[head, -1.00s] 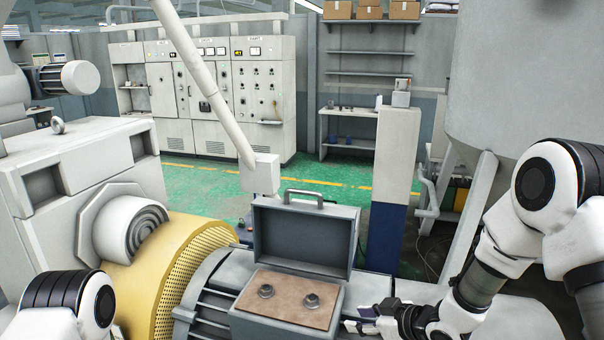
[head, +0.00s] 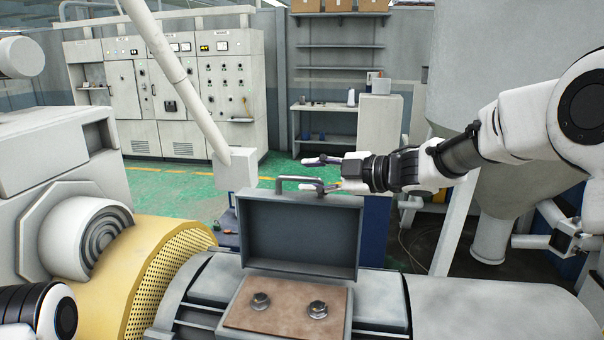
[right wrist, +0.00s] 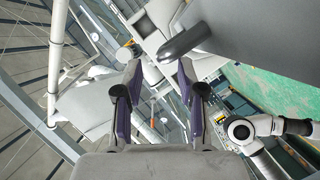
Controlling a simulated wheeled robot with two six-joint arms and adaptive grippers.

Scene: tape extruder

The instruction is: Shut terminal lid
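The terminal box (head: 287,335) sits on the motor, with its grey lid (head: 300,235) standing open and upright at the back. A handle (head: 283,182) is on the lid's top edge. Two bolt terminals (head: 317,309) show on the brown board (head: 282,297) inside. My right gripper (head: 312,173) is open and comes in from the right at handle height. Its lower finger overlaps the handle's right end in the head view; contact cannot be told. In the right wrist view the fingers (right wrist: 158,85) are apart with nothing clearly held. My left gripper is out of view.
A yellow perforated guard (head: 165,270) and a grey machine housing (head: 60,180) stand left of the box. A slanted pipe (head: 185,80) ends in a block (head: 235,168) just behind the lid's left side. A large tank (head: 500,70) is at right.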

